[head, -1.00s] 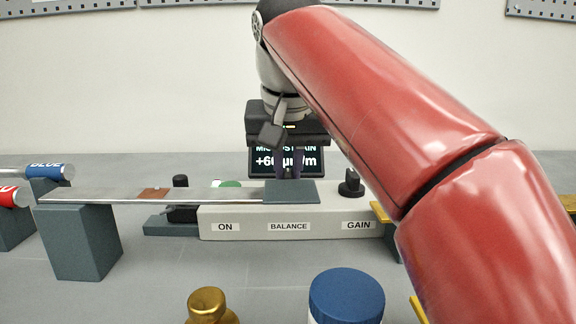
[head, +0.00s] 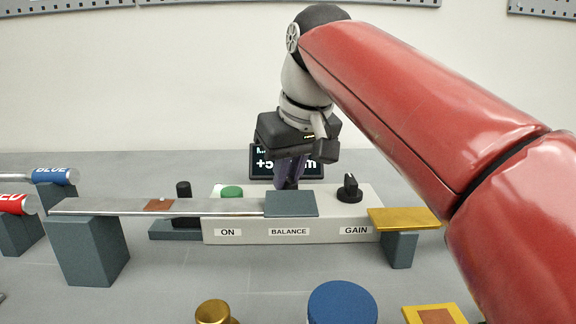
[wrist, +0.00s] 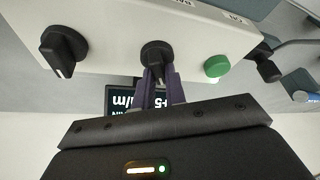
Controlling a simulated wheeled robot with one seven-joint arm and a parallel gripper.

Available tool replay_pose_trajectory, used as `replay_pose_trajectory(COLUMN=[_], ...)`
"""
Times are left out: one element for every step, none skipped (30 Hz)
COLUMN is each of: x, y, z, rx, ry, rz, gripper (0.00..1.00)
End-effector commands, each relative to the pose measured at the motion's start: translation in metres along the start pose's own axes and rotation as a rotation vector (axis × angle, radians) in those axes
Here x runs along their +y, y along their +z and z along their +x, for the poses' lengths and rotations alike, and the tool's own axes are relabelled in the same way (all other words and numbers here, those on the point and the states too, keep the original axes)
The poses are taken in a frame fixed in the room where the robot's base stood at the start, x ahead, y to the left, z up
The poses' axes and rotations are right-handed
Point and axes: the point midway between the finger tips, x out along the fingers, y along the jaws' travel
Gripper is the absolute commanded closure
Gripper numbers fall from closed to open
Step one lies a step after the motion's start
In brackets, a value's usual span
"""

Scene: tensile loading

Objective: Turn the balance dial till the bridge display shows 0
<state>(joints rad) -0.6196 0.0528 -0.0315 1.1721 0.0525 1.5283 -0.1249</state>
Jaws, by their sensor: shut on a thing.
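The balance dial (wrist: 157,55) is a black knob with a pointer on the white bridge box (head: 230,232), above the BALANCE label. My gripper (wrist: 160,82) is shut on it, with its purple fingers on either side of the knob in the wrist view. In the head view my gripper (head: 290,182) comes down on the dial from above, and the dial is mostly hidden behind the grey clamp block. The bridge display (head: 260,160) stands behind the box. It reads "+5" at the left and "m" at the right; my gripper hides the rest.
The gain knob (head: 349,190) stands right of the dial and the green button (head: 232,192) left of it. A metal beam (head: 160,207) with a grey block (head: 291,204) lies in front. A blue lid (head: 342,303) and brass weight (head: 212,312) are nearer.

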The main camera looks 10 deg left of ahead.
Motion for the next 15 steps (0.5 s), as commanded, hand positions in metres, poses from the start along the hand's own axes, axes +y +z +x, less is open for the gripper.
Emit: replay_pose_trajectory(x=[0.0001,0.0001,0.0000,0.0000,-0.0001,-0.0001,-0.0002,-0.0002,-0.0002,-0.0003,-0.0003,-0.0003,-0.0003,-0.0003,-0.0003], y=[-0.0009,-0.0008,-0.0007,-0.0007,-0.0006,-0.0006,-0.0006,-0.0006,-0.0006,-0.0006,-0.0006,-0.0007,-0.0007,-0.0007,-0.0007], z=[-0.0016,-0.0014,-0.0012,-0.0011,-0.0010,-0.0009,-0.0008,-0.0007,-0.0007,-0.0006,-0.0006,-0.0006,-0.0006,-0.0006,-0.0006], rx=[0.003,0.003,0.003,0.003,0.003,0.003,0.003,0.003,0.004,0.004,0.004,0.004,0.004,0.004,0.004], ry=[-0.004,-0.007,-0.009,-0.011,-0.012,-0.014,-0.014,-0.015,-0.015,-0.015,-0.015,-0.015,-0.015,-0.015,-0.015], rz=[-0.011,-0.017,-0.023,-0.027,-0.031,-0.034,-0.036,-0.037,-0.037,-0.037,-0.037,-0.037,-0.037,-0.037,-0.037], gripper=[1.00,1.00,1.00,1.00,1.00,1.00,1.00,1.00,1.00,1.00,1.00,1.00,1.00,1.00,1.00])
